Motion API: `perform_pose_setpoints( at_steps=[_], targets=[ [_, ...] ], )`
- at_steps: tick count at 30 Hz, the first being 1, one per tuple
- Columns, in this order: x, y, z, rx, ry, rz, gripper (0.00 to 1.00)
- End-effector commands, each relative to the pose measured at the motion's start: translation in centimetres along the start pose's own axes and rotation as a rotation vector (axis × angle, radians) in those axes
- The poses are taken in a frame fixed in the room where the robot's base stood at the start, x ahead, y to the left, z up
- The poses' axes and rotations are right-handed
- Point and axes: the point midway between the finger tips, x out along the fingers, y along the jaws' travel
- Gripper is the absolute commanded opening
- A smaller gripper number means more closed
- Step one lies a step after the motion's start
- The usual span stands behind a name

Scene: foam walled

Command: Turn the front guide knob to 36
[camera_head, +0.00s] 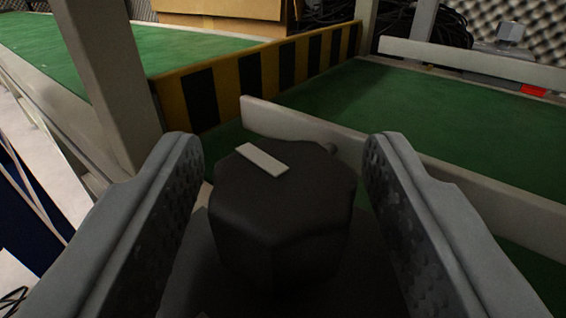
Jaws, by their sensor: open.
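A black lobed knob (285,215) stands in the lower middle of the head camera view. A pale bar mark (262,158) lies across its top, slanting from upper left to lower right. My gripper (282,150) is open, with one grey finger on each side of the knob. A gap shows between each finger and the knob, so neither appears to touch it. No scale or numbers are visible around the knob. Its lower part merges into a dark base.
A pale guide rail (420,180) runs behind the knob over a green belt (440,115). A yellow-and-black striped barrier (260,75) and a beige post (110,80) stand behind left. A cardboard box (225,15) sits at the back. Black cables (430,22) lie at back right.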

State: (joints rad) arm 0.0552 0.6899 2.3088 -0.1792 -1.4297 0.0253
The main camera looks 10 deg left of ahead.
Motion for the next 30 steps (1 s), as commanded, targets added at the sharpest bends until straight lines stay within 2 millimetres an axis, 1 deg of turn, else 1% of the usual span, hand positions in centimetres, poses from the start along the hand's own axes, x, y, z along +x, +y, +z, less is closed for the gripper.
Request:
perform_pose_setpoints(
  at_steps=[3, 4, 8, 9, 10, 11, 20, 26, 30],
  targets=[
    [0.01, 0.0, -0.01, 0.0, 0.0, 0.0, 0.51],
    [0.01, 0.0, -0.01, 0.0, 0.0, 0.0, 0.49],
    [0.02, 0.0, -0.01, 0.0, 0.0, 0.0, 0.23],
    [0.02, 0.0, -0.01, 0.0, 0.0, 0.0, 0.16],
    [0.02, 0.0, -0.01, 0.0, 0.0, 0.0, 0.1],
    [0.02, 0.0, -0.01, 0.0, 0.0, 0.0, 0.08],
    [0.02, -0.07, -0.01, 0.0, 0.0, 0.032, 0.08],
    [0.03, -0.18, -0.01, 0.001, 0.0, 0.124, 0.08],
    [0.05, -0.24, -0.01, 0.0, 0.0, 0.226, 0.08]
  ],
)
